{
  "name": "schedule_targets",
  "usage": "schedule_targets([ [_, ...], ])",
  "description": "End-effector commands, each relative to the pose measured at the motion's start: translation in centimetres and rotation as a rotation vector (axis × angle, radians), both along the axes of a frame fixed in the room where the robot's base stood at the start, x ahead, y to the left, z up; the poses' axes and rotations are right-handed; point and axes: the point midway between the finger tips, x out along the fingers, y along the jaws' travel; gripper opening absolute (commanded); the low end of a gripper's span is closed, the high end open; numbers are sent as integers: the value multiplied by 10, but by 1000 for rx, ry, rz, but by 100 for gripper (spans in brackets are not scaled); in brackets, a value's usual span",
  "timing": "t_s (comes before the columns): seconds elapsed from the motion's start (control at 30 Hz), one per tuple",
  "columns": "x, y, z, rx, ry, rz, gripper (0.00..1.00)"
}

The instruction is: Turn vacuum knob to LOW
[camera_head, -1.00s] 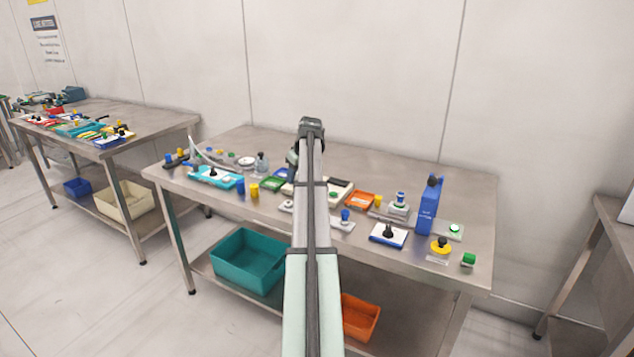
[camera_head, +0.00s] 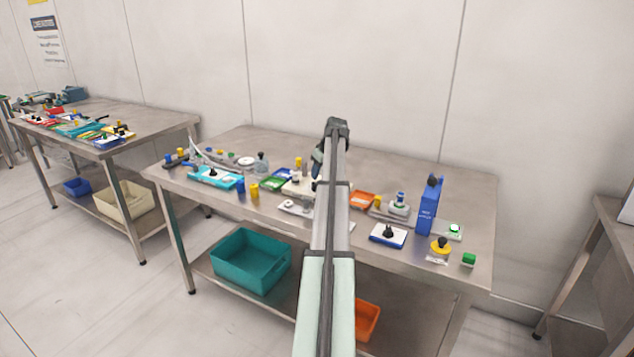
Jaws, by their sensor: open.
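I cannot tell which of several knobs on the steel table (camera_head: 240,150) is the vacuum knob, and no LOW mark is readable. A tall blue box (camera_head: 428,207) with a dark top stands at the right. A pale panel (camera_head: 299,187) at mid-table is partly behind my arm. My gripper (camera_head: 318,164) shows only as a dark part left of my arm, over mid-table; its fingertips are mostly hidden.
A teal bin (camera_head: 250,262) and an orange bin (camera_head: 367,318) are on the lower shelf. Blue and yellow pegs, an orange tray (camera_head: 363,201) and a green button (camera_head: 454,230) crowd the table top. The back right of the table is clear.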

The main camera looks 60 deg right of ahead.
Motion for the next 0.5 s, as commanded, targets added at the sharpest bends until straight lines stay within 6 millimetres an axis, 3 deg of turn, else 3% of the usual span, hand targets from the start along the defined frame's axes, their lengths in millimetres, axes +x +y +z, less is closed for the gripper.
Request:
schedule_targets([
  [0.2,12,-5,-31,0,0,0,43],
  [0.5,19,-8,-50,-1,0,0,43],
])
